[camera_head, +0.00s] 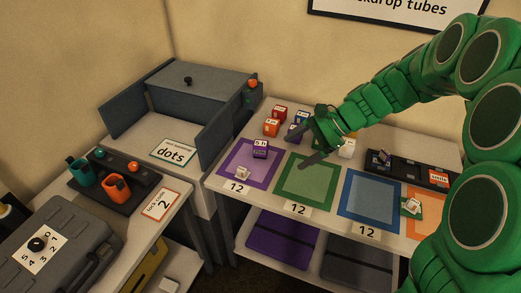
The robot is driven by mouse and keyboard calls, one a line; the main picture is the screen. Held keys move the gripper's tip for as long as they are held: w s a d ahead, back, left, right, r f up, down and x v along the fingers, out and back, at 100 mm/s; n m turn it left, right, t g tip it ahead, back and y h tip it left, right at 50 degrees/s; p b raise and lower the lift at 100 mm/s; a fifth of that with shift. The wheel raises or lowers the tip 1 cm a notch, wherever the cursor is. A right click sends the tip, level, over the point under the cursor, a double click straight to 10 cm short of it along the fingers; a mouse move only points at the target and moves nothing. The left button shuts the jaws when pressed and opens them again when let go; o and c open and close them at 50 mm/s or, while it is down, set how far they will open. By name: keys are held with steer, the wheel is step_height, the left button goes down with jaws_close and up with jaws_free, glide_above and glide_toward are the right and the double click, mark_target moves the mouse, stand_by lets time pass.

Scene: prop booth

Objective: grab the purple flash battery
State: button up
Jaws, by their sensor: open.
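A small purple block with a white label (260,150) stands on the purple mat (232,160). Another small purple block (292,132) stands behind it to the right, partly hidden by my gripper. Which of them is the flash battery I cannot tell for sure. My green gripper (304,148) is open and reaches in from the right. It is above the table beside the purple blocks, with its fingers pointing left and down. I see nothing between the fingers.
Red-orange blocks (271,128) and a blue one (302,117) stand behind. Green (310,182) and blue (369,196) mats lie bare. A black tray (408,168) is at right, a grey box (190,85) at left.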

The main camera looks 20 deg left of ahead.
steer(key=w+a+f+m+y, duration=0.2)
steer(key=w+a+f+m, duration=0.1)
steer(key=w+a+f, duration=0.4)
steer(key=m+t+y, duration=0.1)
steer(key=m+y, duration=0.2)
steer(key=m, duration=0.2)
glide_toward(256, 146)
steer(key=a+f, duration=0.1)
steer(key=w+a, duration=0.1)
steer(key=shift+a+f, duration=0.35)
steer(key=shift+a, duration=0.05)
steer(key=shift+f+x, duration=0.1)
steer(key=shift+x, duration=1.85)
steer(key=shift+f+x, duration=0.15)
steer(key=shift+x, duration=1.85)
steer(key=shift+d, duration=0.15)
steer(key=c, duration=1.3)
